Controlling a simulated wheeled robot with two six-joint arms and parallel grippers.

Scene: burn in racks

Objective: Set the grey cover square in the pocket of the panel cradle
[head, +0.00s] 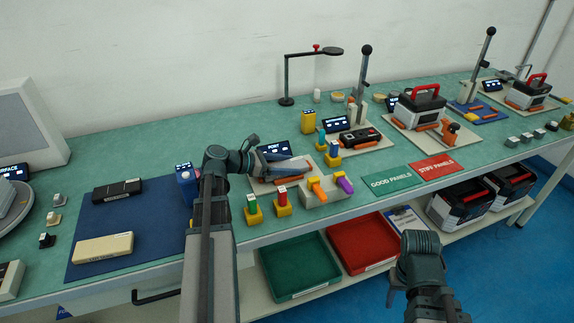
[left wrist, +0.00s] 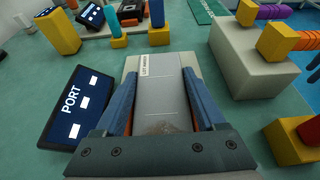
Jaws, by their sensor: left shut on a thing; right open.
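The grey cover (left wrist: 165,98) shows in the left wrist view as a flat light-grey piece between the two blue fingers of my left gripper (left wrist: 168,92). In the head view my left gripper (head: 288,165) is shut on it, low over the pale panel cradle (head: 263,187), and hides much of both. I cannot tell whether the cover is square or seated in the pocket. My right gripper (head: 396,284) is low in front of the bench, open and away from the cradle.
The PORT display (left wrist: 75,105) stands close left of the cradle in the left wrist view. A grey block (head: 325,190) with orange and purple plugs stands to its right in the head view. Yellow-based plugs (head: 283,208) stand in front. The blue mat (head: 130,220) has free room.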

